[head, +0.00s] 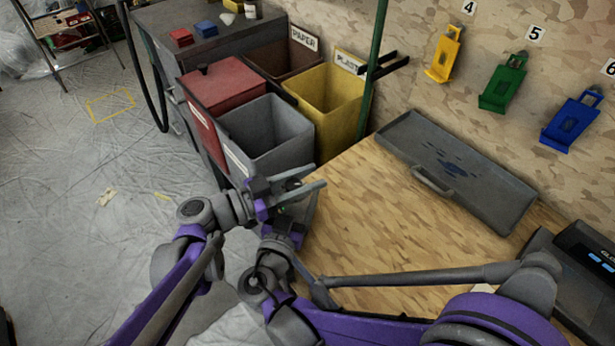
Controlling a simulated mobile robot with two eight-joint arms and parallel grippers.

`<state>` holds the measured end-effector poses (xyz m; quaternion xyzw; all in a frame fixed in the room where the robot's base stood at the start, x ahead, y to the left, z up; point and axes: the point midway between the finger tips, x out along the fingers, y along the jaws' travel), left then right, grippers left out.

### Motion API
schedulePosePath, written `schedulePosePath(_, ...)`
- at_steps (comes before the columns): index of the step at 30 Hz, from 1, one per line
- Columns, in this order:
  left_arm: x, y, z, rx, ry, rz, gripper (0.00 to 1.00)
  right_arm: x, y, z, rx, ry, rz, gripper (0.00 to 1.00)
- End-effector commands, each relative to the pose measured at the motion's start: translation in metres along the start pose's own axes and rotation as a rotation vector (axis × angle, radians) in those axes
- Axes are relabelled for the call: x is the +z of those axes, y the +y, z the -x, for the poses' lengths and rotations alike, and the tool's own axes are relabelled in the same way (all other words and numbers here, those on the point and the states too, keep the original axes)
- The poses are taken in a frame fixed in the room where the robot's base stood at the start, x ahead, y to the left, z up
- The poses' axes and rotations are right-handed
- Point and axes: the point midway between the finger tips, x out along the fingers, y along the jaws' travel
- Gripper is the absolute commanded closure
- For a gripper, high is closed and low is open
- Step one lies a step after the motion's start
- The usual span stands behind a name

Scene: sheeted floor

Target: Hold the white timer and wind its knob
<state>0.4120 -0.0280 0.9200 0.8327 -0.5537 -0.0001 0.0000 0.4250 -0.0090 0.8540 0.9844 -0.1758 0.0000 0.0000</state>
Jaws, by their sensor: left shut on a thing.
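My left gripper (314,178) reaches in from the left, its grey fingers pointing right, above the near left edge of the wooden table top (345,215). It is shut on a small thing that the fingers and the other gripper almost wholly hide. No white timer body or knob shows clearly. My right gripper (305,208) comes up from below, close against the left one, its fingers overlapping the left gripper in the picture. Whether it is open or touching the held thing cannot be told.
A grey tray (395,137) with dark blue stains lies on the table. Grey (265,130), red (222,85) and yellow (335,105) bins stand just beyond the grippers. A dark device (590,250) sits at the right. Colored holders (503,85) hang on the wall.

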Motion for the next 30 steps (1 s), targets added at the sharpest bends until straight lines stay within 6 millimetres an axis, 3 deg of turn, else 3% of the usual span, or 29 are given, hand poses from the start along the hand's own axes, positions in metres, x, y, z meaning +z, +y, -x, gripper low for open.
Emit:
schedulePosePath(3,0.000,0.000,0.000,0.000,0.000,0.000,1.00,0.000,0.000,0.000,0.000,0.000,0.000,0.90)
schedulePosePath(14,0.000,0.001,0.000,0.042,0.000,-0.001,1.00,0.000,0.000,0.000,0.000,0.000,0.000,0.90)
schedulePosePath(30,0.000,0.012,0.002,0.439,0.001,0.001,1.00,0.000,0.000,0.000,-0.001,0.000,0.000,0.90)
